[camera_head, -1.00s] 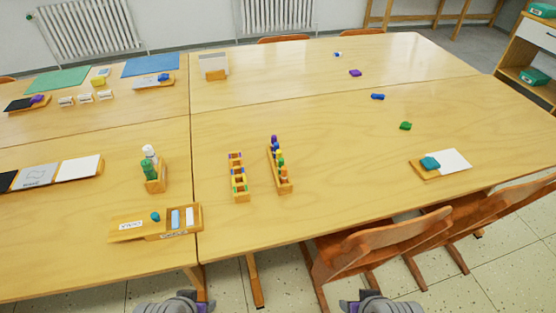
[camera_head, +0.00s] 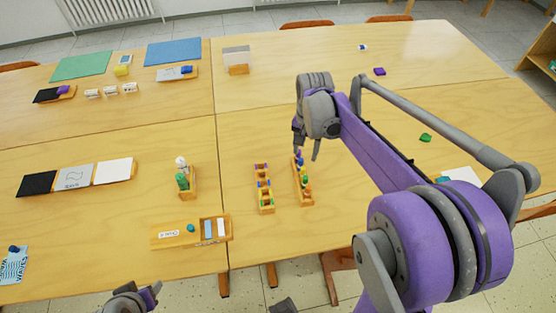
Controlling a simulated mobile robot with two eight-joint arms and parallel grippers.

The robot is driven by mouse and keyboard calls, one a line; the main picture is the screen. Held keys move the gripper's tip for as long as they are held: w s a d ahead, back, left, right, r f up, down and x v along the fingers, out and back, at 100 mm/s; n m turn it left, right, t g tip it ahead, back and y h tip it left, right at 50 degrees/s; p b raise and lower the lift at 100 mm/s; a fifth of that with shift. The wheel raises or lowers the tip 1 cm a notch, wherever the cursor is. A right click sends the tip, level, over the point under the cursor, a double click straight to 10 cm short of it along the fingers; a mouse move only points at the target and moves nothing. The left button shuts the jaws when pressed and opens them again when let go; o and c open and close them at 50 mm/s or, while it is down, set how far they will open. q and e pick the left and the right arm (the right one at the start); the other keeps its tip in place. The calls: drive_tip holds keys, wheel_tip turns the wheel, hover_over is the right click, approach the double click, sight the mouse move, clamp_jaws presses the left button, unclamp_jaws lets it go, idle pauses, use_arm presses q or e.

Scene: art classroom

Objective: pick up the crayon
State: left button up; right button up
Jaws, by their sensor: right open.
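A narrow wooden rack (camera_head: 306,196) on the near table holds several small coloured pieces, blue, green and orange; these may be crayons, but they are too small to be sure. My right gripper (camera_head: 307,148) is open, pointing down over the far end of this rack. It appears empty, and its height above the pieces is hard to judge. Loose on the table lie a green piece (camera_head: 425,137) and a purple piece (camera_head: 380,71), which could also be crayons. My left gripper (camera_head: 146,296) shows only partly at the bottom edge, jaws unclear.
A second wooden rack (camera_head: 266,206) with coloured pieces stands close to the left. A wooden holder (camera_head: 189,191) with green and white items and a wooden tray (camera_head: 180,242) stand further left. The table between tray and racks is clear.

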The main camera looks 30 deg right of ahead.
sight(303, 168)
drive_tip(key=shift+w+f, duration=0.1)
drive_tip(key=shift+f, duration=0.15)
drive_tip(key=f, duration=0.4)
drive_tip(key=shift+s, duration=0.25)
drive_tip(key=shift+w+d+f+b, duration=0.1)
drive_tip(key=shift+w+f+b, duration=0.1)
drive_tip(key=shift+f, duration=1.35)
drive_tip(key=shift+w+d+f+b, duration=0.1)
drive_tip(key=shift+f+b, duration=0.05)
drive_tip(key=shift+f, duration=1.35)
drive_tip(key=shift+c, duration=0.2)
clamp_jaws()
